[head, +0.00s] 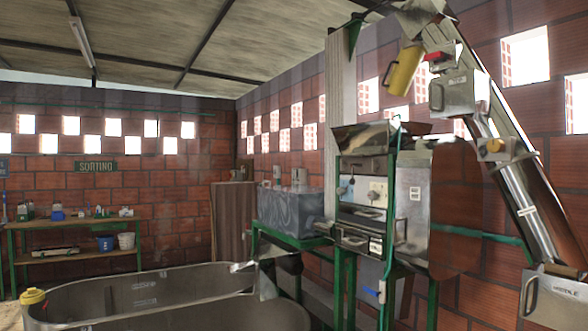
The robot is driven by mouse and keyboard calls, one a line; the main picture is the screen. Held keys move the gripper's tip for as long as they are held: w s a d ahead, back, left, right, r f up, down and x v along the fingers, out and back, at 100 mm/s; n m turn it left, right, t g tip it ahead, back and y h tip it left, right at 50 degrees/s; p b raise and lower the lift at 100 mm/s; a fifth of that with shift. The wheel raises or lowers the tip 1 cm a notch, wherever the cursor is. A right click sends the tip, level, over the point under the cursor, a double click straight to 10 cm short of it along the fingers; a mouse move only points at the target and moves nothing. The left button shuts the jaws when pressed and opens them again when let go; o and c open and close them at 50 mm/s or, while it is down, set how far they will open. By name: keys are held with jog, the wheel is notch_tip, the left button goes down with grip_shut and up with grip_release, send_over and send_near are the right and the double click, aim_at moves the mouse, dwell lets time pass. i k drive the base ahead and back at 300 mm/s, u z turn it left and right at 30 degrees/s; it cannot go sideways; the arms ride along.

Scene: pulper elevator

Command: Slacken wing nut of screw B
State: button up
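The metal pulper (415,195) stands right of centre on a green frame, with a steel hopper (375,137) on top. Its front has a pale plate (378,190) and small dark fittings (344,188). I cannot make out which of these, if any, is screw B or its wing nut. They are too small and far off to read. The slanting elevator (525,195) rises at the right, with handled covers (460,95) and a lower cover (555,300) with a label. My gripper is not in view.
A work table (75,222) is at the far left under a SORTING sign (96,167).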

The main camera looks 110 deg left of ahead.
aim_at(375, 164)
jog(key=u, duration=3.2)
jog(key=i, duration=2.25)
jog(key=u, duration=0.5)
